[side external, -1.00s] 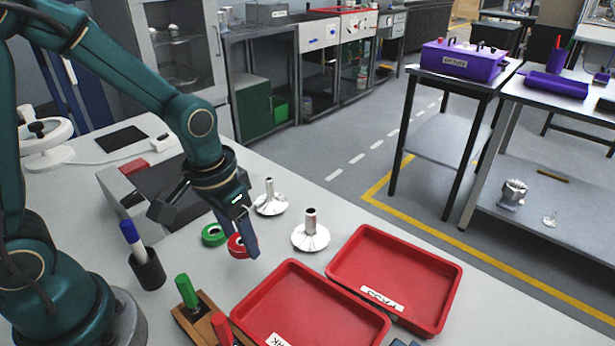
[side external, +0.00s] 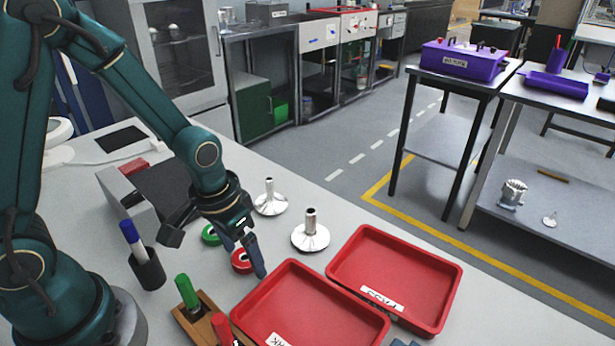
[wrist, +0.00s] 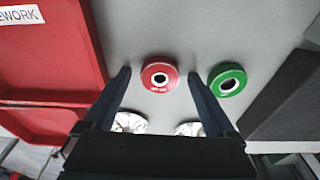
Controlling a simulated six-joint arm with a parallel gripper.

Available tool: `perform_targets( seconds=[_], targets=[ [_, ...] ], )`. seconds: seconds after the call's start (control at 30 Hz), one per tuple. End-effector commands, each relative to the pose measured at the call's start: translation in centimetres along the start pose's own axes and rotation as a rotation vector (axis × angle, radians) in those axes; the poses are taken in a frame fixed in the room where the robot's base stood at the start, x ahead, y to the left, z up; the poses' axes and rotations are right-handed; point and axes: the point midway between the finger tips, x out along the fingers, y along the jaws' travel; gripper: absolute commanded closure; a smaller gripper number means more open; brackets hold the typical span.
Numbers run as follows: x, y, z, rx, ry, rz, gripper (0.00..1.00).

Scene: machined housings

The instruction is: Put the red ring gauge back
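The red ring gauge (side external: 241,261) lies flat on the bench beside the green ring gauge (side external: 210,235). My gripper (side external: 245,256) is low over the red ring, with its fingers apart. In the wrist view, the red ring (wrist: 159,75) shows between the two fingertips of my gripper (wrist: 159,76), with a gap on each side. The green ring (wrist: 227,80) is outside the fingers, to the right. Two shiny flanged housings stand nearby, one at the back (side external: 270,200) and one closer to the trays (side external: 311,234).
Two red trays, one labelled PASS (side external: 448,287) and one in front (side external: 245,305), lie to the right, empty where visible. A wooden block with green and red handled tools (side external: 205,313) and a dark cup with a blue-topped tool (side external: 149,272) stand in front. A dark block (side external: 165,190) is behind.

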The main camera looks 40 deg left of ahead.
Motion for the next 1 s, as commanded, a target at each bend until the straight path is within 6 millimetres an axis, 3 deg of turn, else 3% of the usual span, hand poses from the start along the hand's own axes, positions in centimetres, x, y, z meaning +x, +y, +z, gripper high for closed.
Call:
perform_targets(
  seconds=[0.33,0.8,1.0],
  targets=[
    [-1.4,0.0,-0.2,0.0,0.005,0.0,0.09],
    [-9.4,0.0,-0.2,0.0,0.009,0.0,0.09],
    [-11.7,0.0,-0.2,0.0,0.005,0.0,0.09]
  ],
)
